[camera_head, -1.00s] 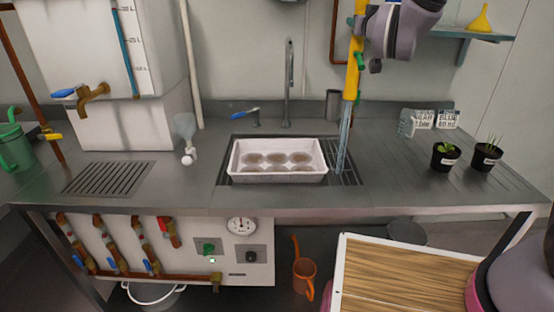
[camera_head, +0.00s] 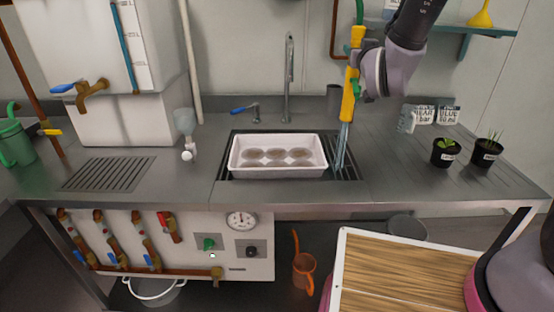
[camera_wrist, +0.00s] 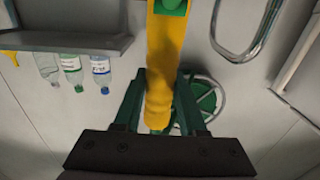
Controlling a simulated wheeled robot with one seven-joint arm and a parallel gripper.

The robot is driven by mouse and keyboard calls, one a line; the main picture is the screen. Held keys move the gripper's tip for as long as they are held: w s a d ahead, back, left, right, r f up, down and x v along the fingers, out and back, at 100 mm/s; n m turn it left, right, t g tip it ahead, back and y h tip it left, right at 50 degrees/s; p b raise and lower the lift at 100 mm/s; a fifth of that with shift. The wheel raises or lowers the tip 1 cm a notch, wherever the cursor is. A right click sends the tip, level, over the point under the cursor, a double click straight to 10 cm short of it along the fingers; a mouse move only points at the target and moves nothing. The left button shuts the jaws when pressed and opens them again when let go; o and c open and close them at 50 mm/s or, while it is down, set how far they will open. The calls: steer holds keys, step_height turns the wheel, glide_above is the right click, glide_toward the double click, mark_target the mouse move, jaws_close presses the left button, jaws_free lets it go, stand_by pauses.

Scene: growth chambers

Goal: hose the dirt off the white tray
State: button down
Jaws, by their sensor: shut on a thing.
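The white tray (camera_head: 278,172) sits over the sink grating in the head view. Brown dirt patches (camera_head: 277,154) show in a row inside it. My gripper (camera_head: 357,82) is shut on a yellow spray wand (camera_head: 348,100), above and to the right of the tray. The wand points down, and a bluish water stream (camera_head: 342,148) runs from its lower end onto the grating just right of the tray. In the wrist view, the green fingers of my gripper (camera_wrist: 161,105) close around the yellow wand (camera_wrist: 160,60). Its nozzle tip is out of sight there.
A faucet (camera_head: 289,85) stands behind the tray. Two potted plants (camera_head: 446,153) stand on the right counter, with white pouches (camera_head: 424,115) behind them. A wooden-topped surface (camera_head: 400,275) is in the front right.

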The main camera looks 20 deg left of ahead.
steer(key=shift+f, duration=1.9)
steer(key=shift+r, duration=0.1)
steer(key=s+a, duration=0.3)
steer(key=a, duration=0.8)
steer(key=shift+s+a, duration=0.15)
steer(key=shift+a, duration=0.1)
steer(key=shift+w, duration=0.25)
stand_by(1.0)
